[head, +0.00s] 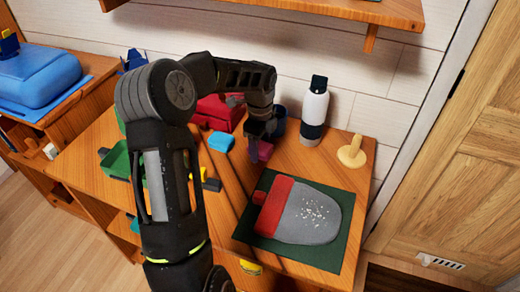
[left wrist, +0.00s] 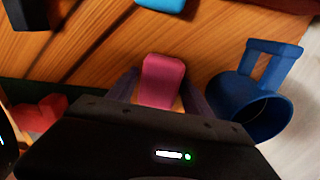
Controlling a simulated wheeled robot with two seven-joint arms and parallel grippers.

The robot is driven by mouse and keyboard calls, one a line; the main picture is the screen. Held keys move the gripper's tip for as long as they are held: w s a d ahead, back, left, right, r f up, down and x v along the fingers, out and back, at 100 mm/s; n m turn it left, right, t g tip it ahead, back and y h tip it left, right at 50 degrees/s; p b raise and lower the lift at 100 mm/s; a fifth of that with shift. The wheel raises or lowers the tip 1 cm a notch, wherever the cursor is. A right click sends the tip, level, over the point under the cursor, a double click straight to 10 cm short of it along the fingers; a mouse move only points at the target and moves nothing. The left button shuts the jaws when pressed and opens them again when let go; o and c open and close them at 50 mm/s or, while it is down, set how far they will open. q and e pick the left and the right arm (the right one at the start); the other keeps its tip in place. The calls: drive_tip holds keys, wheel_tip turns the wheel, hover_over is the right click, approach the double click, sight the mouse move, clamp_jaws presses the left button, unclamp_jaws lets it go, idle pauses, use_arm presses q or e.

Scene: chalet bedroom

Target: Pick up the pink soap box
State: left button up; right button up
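The pink soap box (head: 265,151) is on the wooden desk (head: 224,193), left of the green mat and in front of the dark blue mug. My left gripper (head: 256,147) reaches down over it and partly hides it. In the left wrist view the pink soap box (left wrist: 162,80) lies between the two fingers of my left gripper (left wrist: 161,86), one on each side. The fingertips are very close to its sides; I cannot tell whether they press on it. My right gripper is not in view.
A dark blue mug (left wrist: 262,98) stands close beside the gripper. A white and black bottle (head: 314,112) and a pale wooden peg stand (head: 353,152) are at the back right. A green mat (head: 327,256) with a grey and red item lies in front. A light blue block (head: 221,142) is left.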

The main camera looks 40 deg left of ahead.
sight(260, 146)
use_arm(q)
drive_tip(key=c, duration=1.1)
drive_tip(key=shift+r, duration=0.15)
wheel_tip(260, 146, up, 10)
drive_tip(key=shift+f, duration=0.1)
idle(0.4)
